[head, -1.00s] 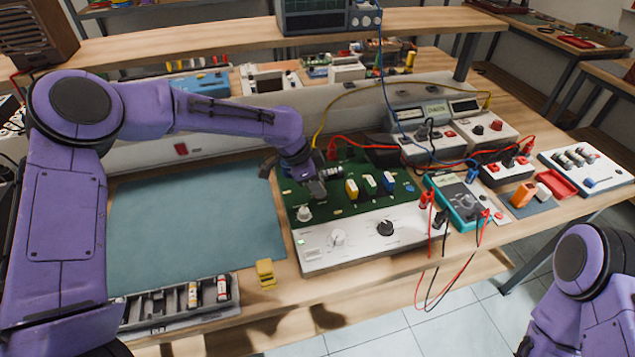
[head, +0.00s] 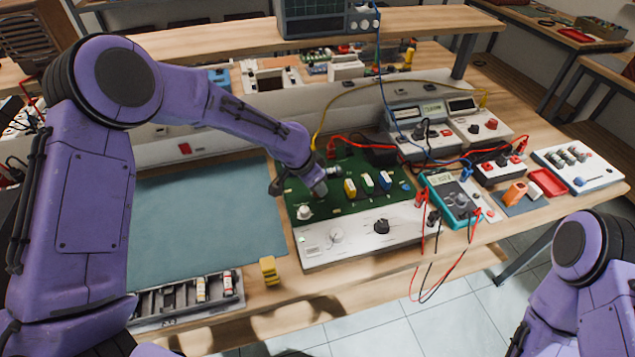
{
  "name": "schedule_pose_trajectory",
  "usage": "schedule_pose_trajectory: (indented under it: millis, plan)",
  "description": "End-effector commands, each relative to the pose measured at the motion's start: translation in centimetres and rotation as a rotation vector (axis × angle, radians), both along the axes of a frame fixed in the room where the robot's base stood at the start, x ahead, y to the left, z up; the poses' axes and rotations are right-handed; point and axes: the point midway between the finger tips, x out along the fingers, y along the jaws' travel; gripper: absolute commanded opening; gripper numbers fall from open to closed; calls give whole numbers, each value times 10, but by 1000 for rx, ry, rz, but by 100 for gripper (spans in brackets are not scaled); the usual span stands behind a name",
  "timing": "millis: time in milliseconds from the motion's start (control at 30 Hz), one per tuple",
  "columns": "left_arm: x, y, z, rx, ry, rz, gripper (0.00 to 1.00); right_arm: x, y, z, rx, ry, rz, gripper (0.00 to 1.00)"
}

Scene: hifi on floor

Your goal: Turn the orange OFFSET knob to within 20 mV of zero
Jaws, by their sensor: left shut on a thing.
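The green circuit board (head: 345,207) with a white front panel (head: 355,240) lies on the bench in the head view. My left gripper (head: 319,188) points down onto the board's left part, its jaws shut. The orange OFFSET knob itself is not visible; the gripper covers the spot it is closed on. My right gripper is out of view.
Red and black leads hang over the bench's front edge. Bench instruments (head: 422,140) stand behind. The blue-green mat (head: 200,220) at left is clear. A parts tray (head: 185,302) lies at front left.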

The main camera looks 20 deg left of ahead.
Motion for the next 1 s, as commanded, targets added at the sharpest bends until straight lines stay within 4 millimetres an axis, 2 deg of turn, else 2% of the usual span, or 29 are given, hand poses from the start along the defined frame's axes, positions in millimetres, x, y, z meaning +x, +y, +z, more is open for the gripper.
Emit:
schedule_pose_trajectory:
  millis: [300,333,400,733,867,1000]
  plan:
    - [1,0,1,-1,-3,1,0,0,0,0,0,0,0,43]
    - [1,0,1,-1,-3,1,35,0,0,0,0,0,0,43]
    - [1,0,1,-1,-3,1,51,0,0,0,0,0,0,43]
    - [-1,1,6,-1,-3,1,51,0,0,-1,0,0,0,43]
    - [-7,7,28,-3,-6,2,51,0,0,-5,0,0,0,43]
    - [-18,15,60,-2,-6,2,51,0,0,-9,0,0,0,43]
